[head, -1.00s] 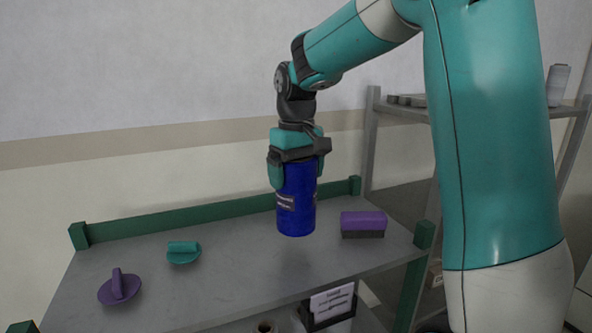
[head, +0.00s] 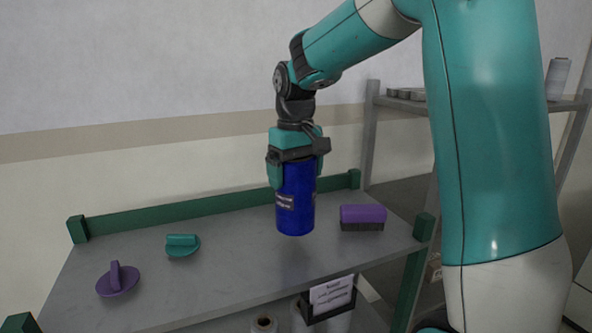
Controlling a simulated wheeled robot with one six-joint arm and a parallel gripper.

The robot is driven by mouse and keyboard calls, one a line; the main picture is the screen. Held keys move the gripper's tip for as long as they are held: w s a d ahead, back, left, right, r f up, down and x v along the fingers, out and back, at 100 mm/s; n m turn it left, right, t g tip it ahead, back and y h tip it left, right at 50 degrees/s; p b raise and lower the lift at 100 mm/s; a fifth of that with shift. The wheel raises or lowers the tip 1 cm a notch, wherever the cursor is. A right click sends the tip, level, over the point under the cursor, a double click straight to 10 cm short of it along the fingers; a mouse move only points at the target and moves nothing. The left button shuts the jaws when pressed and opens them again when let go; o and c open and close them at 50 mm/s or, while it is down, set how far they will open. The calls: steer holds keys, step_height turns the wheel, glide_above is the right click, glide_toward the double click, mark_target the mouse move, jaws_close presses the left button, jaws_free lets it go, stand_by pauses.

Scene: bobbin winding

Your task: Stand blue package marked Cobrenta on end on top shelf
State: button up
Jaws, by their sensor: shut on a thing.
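The blue package (head: 297,212) is an upright cylinder with a small label on its side, too small to read. My gripper (head: 296,165) points down and is shut on its upper end. The package hangs over the grey top shelf (head: 225,275) of a rack with green posts and a green back rail. Its lower end appears a little above the shelf surface; I cannot tell the exact gap. The gripper fingers hide the package's top.
A purple block with a dark underside (head: 362,218) lies close to the right of the package. A teal handled disc (head: 182,245) and a purple one (head: 118,279) lie on the left. A card holder (head: 331,296) and a spool (head: 263,324) are below the front edge.

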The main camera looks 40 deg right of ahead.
step_height(320, 180, down, 4)
steer(key=shift+r+b, duration=0.15)
steer(key=shift+b, duration=0.9)
steer(key=o, duration=0.8)
step_height(320, 180, up, 18)
steer(key=shift+f+b, duration=0.25)
steer(key=shift+b, duration=0.75)
